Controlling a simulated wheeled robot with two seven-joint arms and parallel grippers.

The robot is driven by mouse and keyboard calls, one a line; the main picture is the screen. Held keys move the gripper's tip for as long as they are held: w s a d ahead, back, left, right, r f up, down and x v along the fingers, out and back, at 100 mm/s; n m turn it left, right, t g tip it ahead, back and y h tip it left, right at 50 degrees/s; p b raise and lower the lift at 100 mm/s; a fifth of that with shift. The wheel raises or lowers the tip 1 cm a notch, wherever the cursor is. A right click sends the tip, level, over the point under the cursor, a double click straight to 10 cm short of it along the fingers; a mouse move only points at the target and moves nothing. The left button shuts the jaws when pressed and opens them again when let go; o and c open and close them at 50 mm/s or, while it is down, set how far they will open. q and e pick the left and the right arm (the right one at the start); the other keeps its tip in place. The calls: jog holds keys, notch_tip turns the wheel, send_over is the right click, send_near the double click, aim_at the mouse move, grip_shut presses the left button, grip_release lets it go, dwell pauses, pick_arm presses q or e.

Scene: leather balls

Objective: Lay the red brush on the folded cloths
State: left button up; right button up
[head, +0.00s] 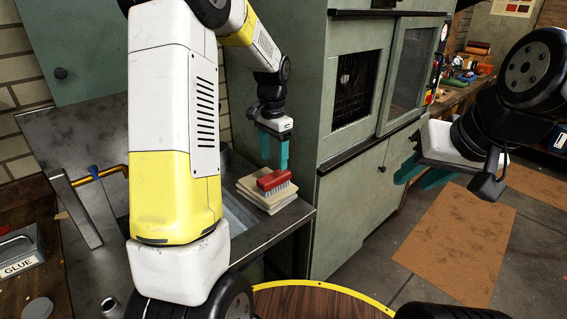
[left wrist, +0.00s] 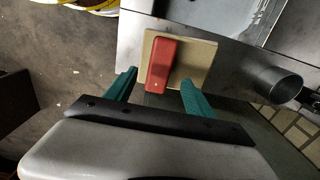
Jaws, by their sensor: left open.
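The red brush (head: 273,180) lies bristles down on the stack of folded cloths (head: 264,200), at the corner of the metal counter. In the left wrist view the red brush (left wrist: 160,64) rests on the beige top cloth (left wrist: 204,58), between the fingers in the picture. My left gripper (head: 274,153) is open just above the brush, its teal fingers pointing down; it also shows in the left wrist view (left wrist: 158,88). I see no contact between the fingers and the brush. My right gripper (head: 422,178) is at the right, away from the cloths, its teal fingers apart and empty.
The metal counter (head: 262,236) has a sink beside the cloths. A green cabinet (head: 350,215) stands close to their right. A glue box (head: 20,250) is at the far left. A workbench (head: 468,85) with colourful items is at the back right. Brown mats lie on open floor.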

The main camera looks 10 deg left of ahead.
aim_at(274, 175)
pick_arm(q)
jog(key=s+r+n+t+h, duration=0.1)
jog(key=s+r+n+t, duration=0.2)
jog(key=s+r, duration=0.95)
jog(key=s+d+r+n+t+h, duration=0.1)
jog(key=s+d+n+t, duration=0.1)
jog(key=s, duration=0.9)
jog(key=shift+s+r+n+t, duration=0.15)
jog(key=shift+s+n+t, duration=0.35)
jog(key=shift+n, duration=0.5)
jog(key=shift+w+d, duration=0.1)
